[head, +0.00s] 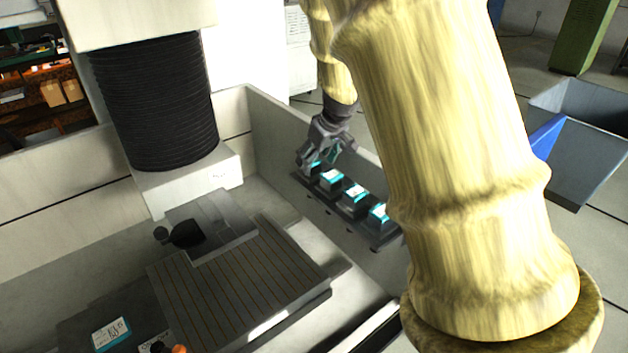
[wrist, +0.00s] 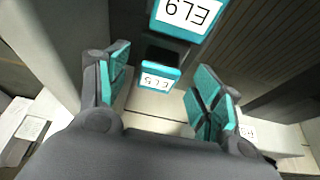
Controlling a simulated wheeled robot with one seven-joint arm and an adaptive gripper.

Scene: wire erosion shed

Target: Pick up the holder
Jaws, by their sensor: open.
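Several dark holders with teal bands and white labels stand in a row on a rack (head: 376,239) along the machine's wall; three show clearly in the head view, the near one (head: 380,213), the middle one (head: 354,194) and a farther one (head: 331,178). My gripper (head: 322,160) is at the far end of the row, pointing down, and partly hides the holder there. In the wrist view my open gripper (wrist: 162,78) has a small holder (wrist: 158,80) with an upside-down label, perhaps EL5, in the gap between its teal-padded fingers. A larger-looking holder (wrist: 188,14) shows above it.
The machine's slotted table (head: 240,285) lies left of the rack, with a black clamp piece (head: 185,234) on it. A black column bellows (head: 155,100) rises at the left. A labelled block (head: 111,334) lies at lower left. A grey-blue bin (head: 580,125) stands at right.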

